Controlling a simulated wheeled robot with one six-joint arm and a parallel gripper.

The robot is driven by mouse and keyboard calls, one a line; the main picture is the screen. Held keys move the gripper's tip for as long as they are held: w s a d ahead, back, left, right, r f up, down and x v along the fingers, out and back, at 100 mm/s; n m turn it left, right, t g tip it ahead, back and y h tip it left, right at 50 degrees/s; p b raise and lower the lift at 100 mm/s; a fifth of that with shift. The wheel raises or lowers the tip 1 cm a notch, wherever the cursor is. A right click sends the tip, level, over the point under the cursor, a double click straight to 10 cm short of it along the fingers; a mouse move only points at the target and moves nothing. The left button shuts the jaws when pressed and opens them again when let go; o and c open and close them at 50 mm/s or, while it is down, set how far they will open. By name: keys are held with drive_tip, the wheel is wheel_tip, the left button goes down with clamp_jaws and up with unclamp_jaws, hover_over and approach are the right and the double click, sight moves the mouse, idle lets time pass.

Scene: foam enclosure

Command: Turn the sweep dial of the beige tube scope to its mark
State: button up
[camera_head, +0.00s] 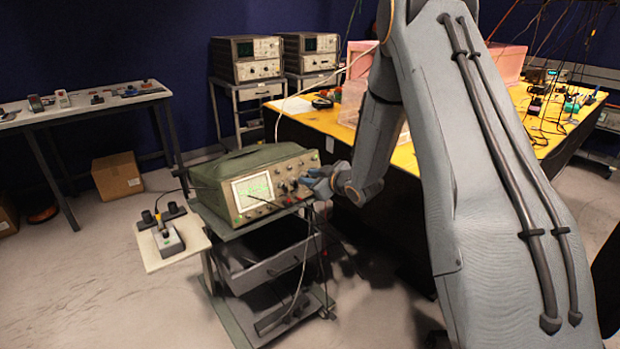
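A tube scope (225,172) with a green case and a beige front panel stands on a cart in the middle of the view. Its screen (252,192) is lit with a green trace. Several small dark knobs sit on the panel to the right of the screen. I cannot tell which one is the sweep dial, nor see its mark. My gripper (306,184) is at the right part of this panel, close to the knobs. It covers some of them. Its fingers are too small to tell whether they touch a knob or are open or shut.
The cart (290,262) has a drawer and hanging cables. A side shelf (155,252) holds a small device. A yellow-topped table (315,122) stands behind my arm. Two other scopes (246,58) (309,52) stand on carts at the back. Floor at the left front is clear.

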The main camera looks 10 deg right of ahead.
clamp_jaws()
drive_tip(key=shift+m, duration=0.3)
drive_tip(key=shift+d+r+m+p, duration=0.1)
drive_tip(key=shift+m+p, duration=0.95)
drive_tip(key=shift+m, duration=1.45)
drive_tip(key=shift+o, duration=0.4)
unclamp_jaws()
